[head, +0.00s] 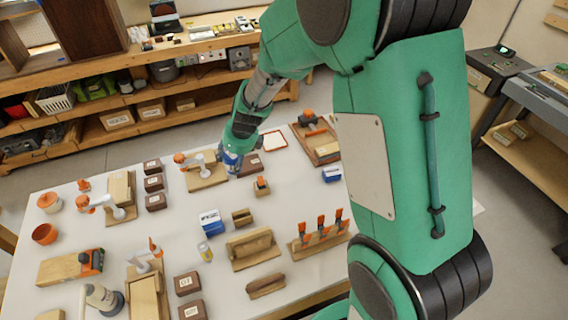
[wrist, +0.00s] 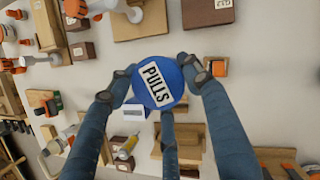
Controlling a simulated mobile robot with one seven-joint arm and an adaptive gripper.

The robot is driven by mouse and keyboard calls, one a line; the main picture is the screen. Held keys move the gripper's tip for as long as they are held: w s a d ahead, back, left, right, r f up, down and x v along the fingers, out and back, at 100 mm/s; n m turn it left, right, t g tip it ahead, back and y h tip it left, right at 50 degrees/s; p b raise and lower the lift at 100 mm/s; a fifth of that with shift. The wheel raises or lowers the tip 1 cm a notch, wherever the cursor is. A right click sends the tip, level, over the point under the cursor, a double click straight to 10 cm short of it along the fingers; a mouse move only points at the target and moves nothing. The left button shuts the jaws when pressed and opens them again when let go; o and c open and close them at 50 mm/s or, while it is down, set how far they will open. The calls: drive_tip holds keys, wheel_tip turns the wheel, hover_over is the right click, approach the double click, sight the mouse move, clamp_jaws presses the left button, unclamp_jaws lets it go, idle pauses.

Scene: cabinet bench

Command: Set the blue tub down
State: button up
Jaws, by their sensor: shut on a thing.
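The blue tub (wrist: 152,95) has a round blue top with a white label reading "PULLS". My gripper (wrist: 157,78) is shut on it, with its fingers around the rim. In the head view the tub (head: 229,163) is partly hidden by my gripper (head: 232,153), over the far middle of the white table (head: 110,250). I cannot tell whether its base touches the table. A white square with a red-orange border (head: 273,141) lies flat and empty to the right of it.
A wooden board with an orange-and-white clamp (head: 205,177) stands close left of the tub. A small orange-topped block (head: 262,186) is in front, and a wooden tray (head: 318,143) is at right. Blue-and-white boxes (head: 210,222) and wooden blocks (head: 252,248) stand nearer.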

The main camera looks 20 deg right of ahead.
drive_tip(key=s+d+m, duration=0.1)
drive_tip(key=d, duration=0.6)
drive_tip(key=s+d+m+h, duration=0.1)
drive_tip(key=s+d+m, duration=0.1)
drive_tip(key=d, duration=0.5)
drive_tip(key=s+d+m, duration=0.1)
drive_tip(key=s+d, duration=0.1)
drive_tip(key=d, duration=0.5)
drive_tip(key=shift+s+f+t+h, duration=0.1)
drive_tip(key=shift+f+t+h, duration=0.05)
drive_tip(key=shift+t+h, duration=0.15)
wheel_tip(320, 180, down, 11)
drive_tip(key=w, duration=0.5)
drive_tip(key=w+d+f, duration=0.1)
drive_tip(key=w, duration=0.4)
drive_tip(key=w+d, duration=0.1)
drive_tip(key=w, duration=0.5)
drive_tip(key=shift+d+f, duration=0.15)
drive_tip(key=shift+f, duration=0.1)
drive_tip(key=shift+f+b, duration=1.15)
drive_tip(key=shift+f, duration=0.6)
drive_tip(key=shift+f, duration=0.1)
